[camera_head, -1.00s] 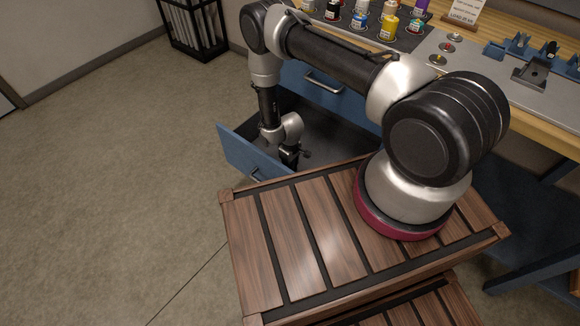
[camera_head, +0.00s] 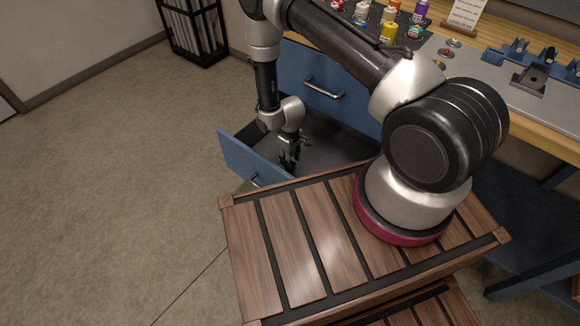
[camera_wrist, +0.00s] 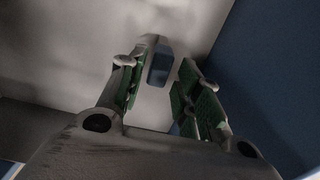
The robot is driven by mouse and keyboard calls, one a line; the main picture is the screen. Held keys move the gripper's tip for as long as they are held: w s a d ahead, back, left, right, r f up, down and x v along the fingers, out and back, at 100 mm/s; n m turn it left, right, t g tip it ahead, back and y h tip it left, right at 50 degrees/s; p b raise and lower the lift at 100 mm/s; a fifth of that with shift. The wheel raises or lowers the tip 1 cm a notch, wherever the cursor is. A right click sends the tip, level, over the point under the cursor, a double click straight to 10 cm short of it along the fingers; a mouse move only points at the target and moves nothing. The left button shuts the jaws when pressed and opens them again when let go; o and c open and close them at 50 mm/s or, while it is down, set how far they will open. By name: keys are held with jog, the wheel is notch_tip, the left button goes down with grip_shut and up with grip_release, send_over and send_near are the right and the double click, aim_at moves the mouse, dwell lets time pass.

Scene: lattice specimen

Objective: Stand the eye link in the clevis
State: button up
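My gripper (camera_head: 289,165) is down in the open drawer, pointing downward. In the wrist view its green-padded fingers (camera_wrist: 160,90) stand apart with a gap between them. A small blue-grey piece (camera_wrist: 160,66), perhaps the eye link, shows between and beyond the fingertips. It looks free of the right finger; whether it touches the left one I cannot tell. In the head view it cannot be made out. A dark grey fixture with a flat base (camera_head: 529,80), perhaps the clevis, stands on the grey bench mat at the right.
The blue drawer (camera_head: 240,158) is pulled out, its walls close around my gripper. The drawer above, with a handle (camera_head: 323,87), is shut. Coloured bottles (camera_head: 389,32), small dishes (camera_head: 446,52) and blue holders (camera_head: 519,46) stand on the bench. A sign (camera_head: 465,14) stands behind.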

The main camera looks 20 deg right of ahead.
jog(key=shift+r, duration=1.4)
jog(key=w+r, duration=0.4)
jog(key=r, duration=0.7)
jog(key=s+d+r+m+t, duration=0.1)
jog(key=d+r+m, duration=0.15)
jog(key=r, duration=1.25)
jog(key=s+d+r+m+t, duration=0.1)
jog(key=d+r, duration=0.3)
jog(key=r, duration=1)
jog(key=s+d+r+m+t, duration=0.1)
jog(key=s+d+r, duration=0.2)
jog(key=s+r, duration=0.35)
jog(key=s+d+r+m, duration=0.1)
jog(key=s+d+r, duration=0.2)
jog(key=s+r, duration=0.4)
jog(key=s+d+r, duration=0.1)
jog(key=s+r, duration=0.1)
jog(key=s, duration=0.4)
jog(key=s+d+r+m+t, duration=0.1)
jog(key=s+r, duration=0.2)
jog(key=s, duration=0.3)
jog(key=shift+s+d+r, duration=0.2)
jog(key=shift+s+r, duration=0.1)
